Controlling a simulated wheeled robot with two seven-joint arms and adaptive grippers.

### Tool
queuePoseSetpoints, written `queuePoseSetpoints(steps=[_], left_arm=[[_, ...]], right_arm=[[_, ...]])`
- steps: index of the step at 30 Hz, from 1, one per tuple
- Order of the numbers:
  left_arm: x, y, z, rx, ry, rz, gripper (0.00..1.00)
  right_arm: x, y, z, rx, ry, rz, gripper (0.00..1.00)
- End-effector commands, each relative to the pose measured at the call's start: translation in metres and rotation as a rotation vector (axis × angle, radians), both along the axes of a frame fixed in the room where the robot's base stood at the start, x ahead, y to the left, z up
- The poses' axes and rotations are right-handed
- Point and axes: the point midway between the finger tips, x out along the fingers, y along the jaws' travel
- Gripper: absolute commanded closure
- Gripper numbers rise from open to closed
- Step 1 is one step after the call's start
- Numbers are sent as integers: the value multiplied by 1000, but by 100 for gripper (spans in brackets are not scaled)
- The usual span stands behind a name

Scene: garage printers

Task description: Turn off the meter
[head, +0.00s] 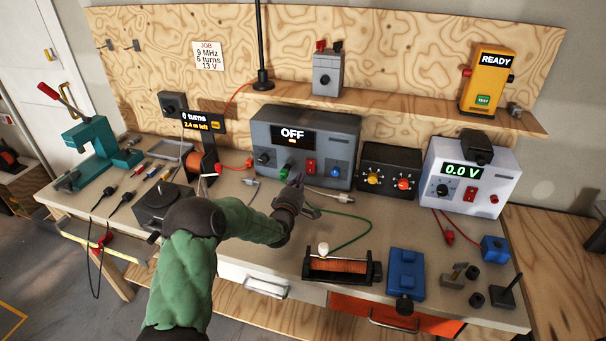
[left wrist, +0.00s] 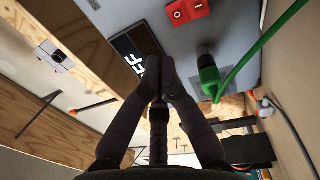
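No label in view reads "meter". The grey box (head: 345,130) at the back of the bench has a dark display (head: 293,135) reading OFF, a red switch (head: 311,166) and a blue knob (head: 336,172). My left gripper (head: 297,183) is in front of its lower face, with fingertips together and nothing seen between them. In the left wrist view, the gripper (left wrist: 160,78) covers part of the OFF display (left wrist: 135,45). The red switch (left wrist: 188,11) and a green plug (left wrist: 209,78) lie beyond the fingers. Contact cannot be told. My right gripper is out of view.
A white unit (head: 480,165) reads 0.0 V; a yellow READY box (head: 487,82) stands on the shelf (head: 410,112). A black two-knob box (head: 389,183) is beside the grey box. A coil (head: 341,266) and blue block (head: 406,268) stand in front. A green lead (head: 365,228) crosses the bench.

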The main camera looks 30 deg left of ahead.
Motion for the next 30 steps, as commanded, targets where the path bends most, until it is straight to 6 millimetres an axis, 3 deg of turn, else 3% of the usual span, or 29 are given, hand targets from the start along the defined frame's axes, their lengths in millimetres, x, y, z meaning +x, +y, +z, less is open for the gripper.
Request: queuePoseSetpoints(steps=[3,10,30], left_arm=[[-19,-4,3,0,2,0,100],[-37,-9,5,0,1,0,100],[-39,-10,5,0,1,-1,100]], right_arm=[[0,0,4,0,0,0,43],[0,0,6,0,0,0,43],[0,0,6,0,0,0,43]])
